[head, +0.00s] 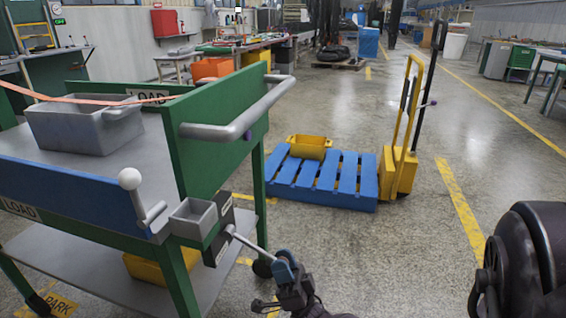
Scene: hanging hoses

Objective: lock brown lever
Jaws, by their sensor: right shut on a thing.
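A metal lever (242,240) sticks out from a dark plate on the near right leg of the green cart (215,148), slanting down to the right. No brown shows on it. My right gripper (284,268) is at its outer end, low at the bottom of the picture, and is shut on it; the fingers hide that end. A second lever with a white ball knob (130,179) stands upright at the right end of the cart's blue front board (70,192). My left gripper is out of view.
A small grey box (193,218) sits on the cart's corner, just above the held lever. A grey bin (58,134) stands on the cart top.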

